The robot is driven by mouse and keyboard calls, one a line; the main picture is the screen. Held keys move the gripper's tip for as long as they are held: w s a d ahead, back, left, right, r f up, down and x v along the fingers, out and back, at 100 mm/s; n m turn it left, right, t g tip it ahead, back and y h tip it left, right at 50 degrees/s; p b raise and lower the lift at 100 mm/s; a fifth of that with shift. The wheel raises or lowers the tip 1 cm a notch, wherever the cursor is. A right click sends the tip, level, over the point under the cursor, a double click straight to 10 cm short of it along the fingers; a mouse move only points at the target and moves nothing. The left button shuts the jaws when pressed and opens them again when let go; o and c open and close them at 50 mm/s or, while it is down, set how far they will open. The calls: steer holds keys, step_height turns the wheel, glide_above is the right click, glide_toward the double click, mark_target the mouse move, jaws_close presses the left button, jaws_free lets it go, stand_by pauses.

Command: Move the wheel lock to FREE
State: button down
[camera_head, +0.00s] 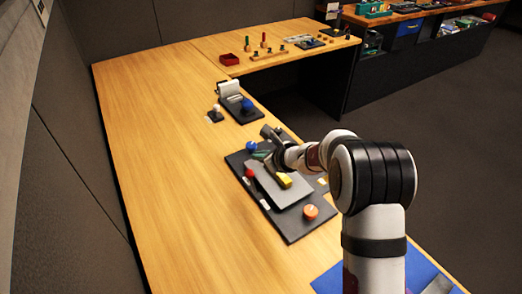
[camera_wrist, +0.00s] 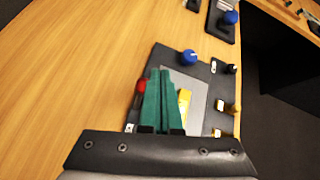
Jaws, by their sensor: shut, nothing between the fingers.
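The dark panel (camera_head: 292,234) lies on the wooden table with a grey plate (camera_head: 268,184) on it. It carries a blue knob (camera_head: 251,146), a red knob (camera_head: 250,173), a yellow block (camera_head: 285,181) and an orange knob (camera_head: 310,212). The wrist view shows the blue knob (camera_wrist: 188,57), red knob (camera_wrist: 141,86) and yellow block (camera_wrist: 184,101) too. The small labels are unreadable, so I cannot tell which control is the wheel lock or its setting. My gripper (camera_wrist: 160,72) is shut and empty, its green fingers over the plate between the red knob and yellow block.
A red tray (camera_head: 229,59) is on the far table. The wooden table (camera_head: 165,150) left of the panel is clear.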

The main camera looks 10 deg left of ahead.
steer(key=r, duration=0.3)
steer(key=shift+d+r, duration=0.25)
steer(key=shift+d, duration=0.15)
steer(key=s+d+r+n+g, duration=0.25)
steer(key=s+r+n, duration=0.2)
steer(key=s, duration=0.35)
steer(key=s+d+r+n+g, duration=0.1)
steer(key=s+d+r+n, duration=0.2)
steer(key=s+n, duration=0.35)
steer(key=s+d+f+n+g+h, duration=0.1)
steer(key=s+d, duration=0.3)
steer(key=s, duration=0.5)
steer(key=s+d+f+n+g+h, duration=0.1)
steer(key=s+d+n+h, duration=0.2)
steer(key=s, duration=0.6)
steer(key=s+d+f+n+g+h, duration=0.1)
steer(key=s+d+n+h, duration=0.1)
steer(key=s+d, duration=0.5)
steer(key=shift+s+f+n+g, duration=0.15)
steer(key=shift+s+n+g, duration=0.25)
steer(key=shift+s, duration=0.6)
